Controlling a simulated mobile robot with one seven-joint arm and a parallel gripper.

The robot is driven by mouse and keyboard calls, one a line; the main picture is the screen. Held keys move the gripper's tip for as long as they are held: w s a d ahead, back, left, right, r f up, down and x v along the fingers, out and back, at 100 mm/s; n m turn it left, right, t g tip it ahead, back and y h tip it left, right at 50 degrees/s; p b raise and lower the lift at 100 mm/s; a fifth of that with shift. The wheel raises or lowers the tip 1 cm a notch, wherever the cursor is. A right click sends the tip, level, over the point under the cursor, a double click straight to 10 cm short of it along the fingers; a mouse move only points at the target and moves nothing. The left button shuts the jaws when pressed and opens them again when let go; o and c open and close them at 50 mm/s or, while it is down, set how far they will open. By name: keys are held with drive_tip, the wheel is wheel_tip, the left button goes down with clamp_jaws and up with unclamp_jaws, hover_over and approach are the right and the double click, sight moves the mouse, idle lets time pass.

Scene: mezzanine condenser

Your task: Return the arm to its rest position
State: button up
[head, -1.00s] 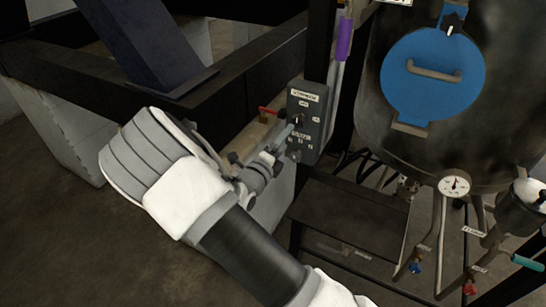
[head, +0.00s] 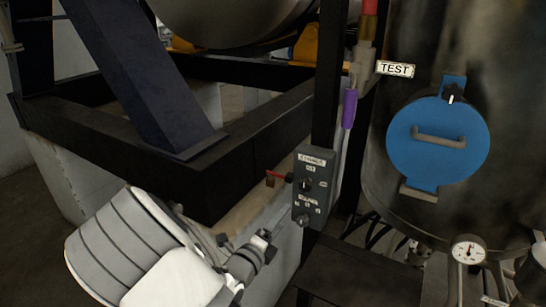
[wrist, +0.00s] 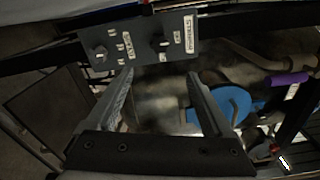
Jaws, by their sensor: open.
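My gripper (head: 266,240) is at the end of my white and grey arm, low and left of centre in the head view. It is below and to the left of the grey control box (head: 313,187) and looks apart from it. In the wrist view my gripper (wrist: 159,74) has its two fingers spread wide with nothing held between them. The lower part of my arm is cut off by the head view's bottom edge.
A dark tank with a blue round cover (head: 437,141) and a gauge (head: 468,250) stands at right. A black post (head: 326,90) rises behind the box. A dark steel frame (head: 130,145) spans the left. A red-handled valve (head: 277,177) is left of the box.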

drive_tip(key=s+d+r+m+g, duration=0.3)
drive_tip(key=s+d+m+g, duration=0.4)
drive_tip(key=m, duration=0.5)
drive_tip(key=s+d+r+m+g, duration=0.3)
drive_tip(key=s+d+m+g, duration=0.3)
drive_tip(key=d+m, duration=0.4)
drive_tip(key=s+a+r+m+t+y, duration=0.1)
drive_tip(key=s+a+r+m+y, duration=0.2)
drive_tip(key=s+m, duration=0.4)
drive_tip(key=s+a+r+m+t+y, duration=0.2)
drive_tip(key=s+r+m+y, duration=0.4)
drive_tip(key=m, duration=0.9)
drive_tip(key=shift+s+a+r+m+b, duration=0.4)
drive_tip(key=shift+s+r+b, duration=0.05)
drive_tip(key=shift+s+r, duration=0.15)
drive_tip(key=shift+d, duration=0.1)
